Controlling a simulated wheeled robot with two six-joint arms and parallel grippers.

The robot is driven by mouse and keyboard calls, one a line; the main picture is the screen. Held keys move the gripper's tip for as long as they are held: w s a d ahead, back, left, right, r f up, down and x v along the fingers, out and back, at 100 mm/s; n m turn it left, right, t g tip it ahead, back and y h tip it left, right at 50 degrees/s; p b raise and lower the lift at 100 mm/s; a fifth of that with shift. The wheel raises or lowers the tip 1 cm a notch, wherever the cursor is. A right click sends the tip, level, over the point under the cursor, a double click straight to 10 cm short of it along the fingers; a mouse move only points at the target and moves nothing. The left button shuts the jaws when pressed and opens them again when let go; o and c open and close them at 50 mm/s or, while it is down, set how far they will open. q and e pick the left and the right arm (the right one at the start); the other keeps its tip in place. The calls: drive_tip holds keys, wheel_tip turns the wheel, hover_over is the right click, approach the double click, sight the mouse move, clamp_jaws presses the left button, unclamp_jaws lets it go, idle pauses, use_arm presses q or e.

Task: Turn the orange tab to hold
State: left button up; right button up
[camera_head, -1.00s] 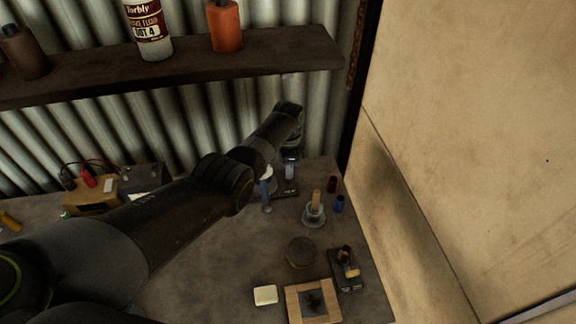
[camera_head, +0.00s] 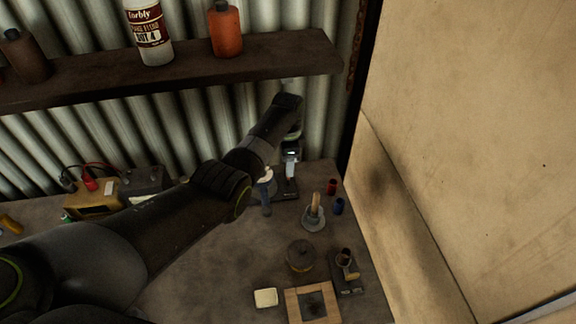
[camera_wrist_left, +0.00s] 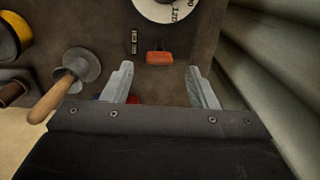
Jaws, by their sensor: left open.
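The orange tab (camera_wrist_left: 159,58) shows in the left wrist view, on a dark flat surface just below a white dial with dark lettering (camera_wrist_left: 168,6). My left gripper (camera_wrist_left: 162,80) is open, its two pale fingers apart. The tab appears between and beyond the fingertips, and nothing is held. In the head view my left gripper (camera_head: 290,165) points down over the back right of the bench, and I cannot make out the tab there. My right gripper is not seen.
A wooden-handled tool on a round grey flange (camera_head: 314,213) stands near the gripper, with red (camera_head: 332,187) and blue (camera_head: 339,206) small cylinders beside it. A tan wall is close on the right. A shelf with bottles (camera_head: 170,68) runs along the back.

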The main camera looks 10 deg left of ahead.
use_arm(q)
drive_tip(key=shift+r, duration=1.95)
